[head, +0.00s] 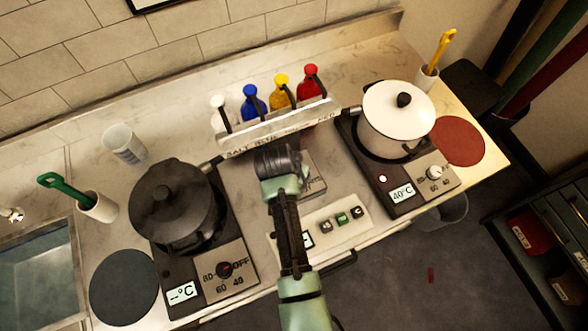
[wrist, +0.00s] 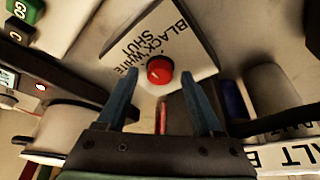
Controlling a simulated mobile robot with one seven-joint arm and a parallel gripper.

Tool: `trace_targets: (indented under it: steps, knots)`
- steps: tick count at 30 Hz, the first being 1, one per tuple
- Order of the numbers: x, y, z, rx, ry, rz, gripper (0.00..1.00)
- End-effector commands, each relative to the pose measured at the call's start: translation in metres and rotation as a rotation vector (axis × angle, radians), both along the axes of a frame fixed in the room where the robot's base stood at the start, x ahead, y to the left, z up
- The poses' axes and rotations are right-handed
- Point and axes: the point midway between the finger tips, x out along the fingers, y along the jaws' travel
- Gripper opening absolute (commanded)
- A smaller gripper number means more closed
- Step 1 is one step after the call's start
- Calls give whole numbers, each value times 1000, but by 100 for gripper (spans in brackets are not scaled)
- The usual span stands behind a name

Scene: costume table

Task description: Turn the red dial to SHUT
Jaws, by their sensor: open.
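The red dial (wrist: 160,70) is on a pale plate (wrist: 190,45) marked BLACK, SHUT and WHITE, seen in the wrist view. A small light mark shows on the dial's face, but I cannot tell which label it points to. My gripper (wrist: 159,76) is open, with one finger on each side of the dial in the picture. Whether the fingers touch it is unclear. In the head view my gripper (head: 280,162) hides the dial, and only part of its plate (head: 313,186) shows to the right.
A labelled rack (head: 275,128) with several coloured bottles stands just behind my gripper. A black pot (head: 175,205) stands on the left hotplate, and a white pot (head: 397,115) on the right one. A button panel (head: 325,226) lies at the front.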

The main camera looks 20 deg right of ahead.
Motion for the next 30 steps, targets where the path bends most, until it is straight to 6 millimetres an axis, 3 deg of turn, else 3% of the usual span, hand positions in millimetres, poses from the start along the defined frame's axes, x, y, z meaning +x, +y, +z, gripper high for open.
trace_targets:
  steps: [7, 21, 30]
  knots:
    - [-4, 4, 14, 0, -1, 0, 68]
    - [-28, 27, 93, -2, -4, 2, 68]
    - [-36, 34, 119, 0, -1, 0, 68]
